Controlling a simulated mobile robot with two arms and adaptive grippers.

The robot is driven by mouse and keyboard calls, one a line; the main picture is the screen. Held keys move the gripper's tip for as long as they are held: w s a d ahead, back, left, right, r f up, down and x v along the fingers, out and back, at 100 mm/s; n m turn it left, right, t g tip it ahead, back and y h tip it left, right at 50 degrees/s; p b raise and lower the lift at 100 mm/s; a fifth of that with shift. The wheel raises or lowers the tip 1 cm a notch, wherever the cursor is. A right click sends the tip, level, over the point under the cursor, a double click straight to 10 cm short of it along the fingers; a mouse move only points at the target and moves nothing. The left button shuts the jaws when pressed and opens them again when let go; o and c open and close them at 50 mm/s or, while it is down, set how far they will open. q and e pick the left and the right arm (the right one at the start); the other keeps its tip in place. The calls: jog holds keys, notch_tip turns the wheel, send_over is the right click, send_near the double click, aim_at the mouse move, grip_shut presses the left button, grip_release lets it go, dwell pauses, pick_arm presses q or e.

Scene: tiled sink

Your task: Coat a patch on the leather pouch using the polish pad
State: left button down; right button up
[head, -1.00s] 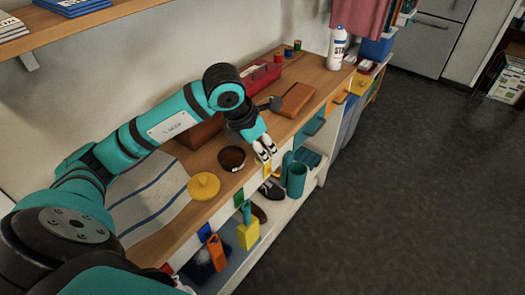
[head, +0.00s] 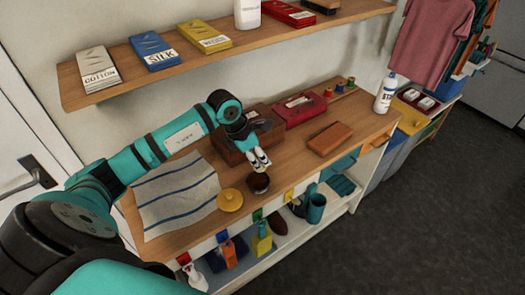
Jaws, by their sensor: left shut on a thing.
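The leather pouch (head: 330,138) is a flat brown piece lying on the wooden counter, right of my left gripper. My left gripper (head: 259,163) points down, its pale fingertips just above a dark round tin (head: 258,184). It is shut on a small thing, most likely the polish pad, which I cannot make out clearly. I cannot tell whether that thing touches the tin. A yellow round lid (head: 230,199) lies left of the tin. My right gripper is out of view.
A striped cloth (head: 178,194) lies on the left of the counter. A brown box (head: 232,151) and a red case (head: 300,110) stand behind the gripper. A white bottle (head: 385,93) stands at the far right end. A shelf (head: 190,58) with packets hangs above.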

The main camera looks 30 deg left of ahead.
pick_arm(q)
jog(key=shift+a, duration=0.15)
jog(key=shift+s+a+f, duration=0.1)
jog(key=shift+f, duration=0.3)
jog(key=shift+f+b, duration=0.3)
jog(key=shift+b, duration=0.1)
jog(key=shift+f, duration=0.4)
notch_tip(320, 180, down, 3)
jog(key=shift+r+b, duration=0.15)
jog(key=shift+b, duration=0.7)
jog(key=shift+f+b, duration=0.3)
jog(key=shift+f, duration=0.3)
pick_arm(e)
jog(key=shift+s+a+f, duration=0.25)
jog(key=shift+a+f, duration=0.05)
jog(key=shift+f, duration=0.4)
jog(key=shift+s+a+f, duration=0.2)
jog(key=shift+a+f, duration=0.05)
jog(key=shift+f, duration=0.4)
pick_arm(q)
jog(key=shift+f, duration=0.25)
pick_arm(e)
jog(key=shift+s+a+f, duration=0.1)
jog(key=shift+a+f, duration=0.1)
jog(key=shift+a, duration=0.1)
pick_arm(q)
jog(key=shift+f+b, duration=0.2)
jog(key=shift+b, duration=0.25)
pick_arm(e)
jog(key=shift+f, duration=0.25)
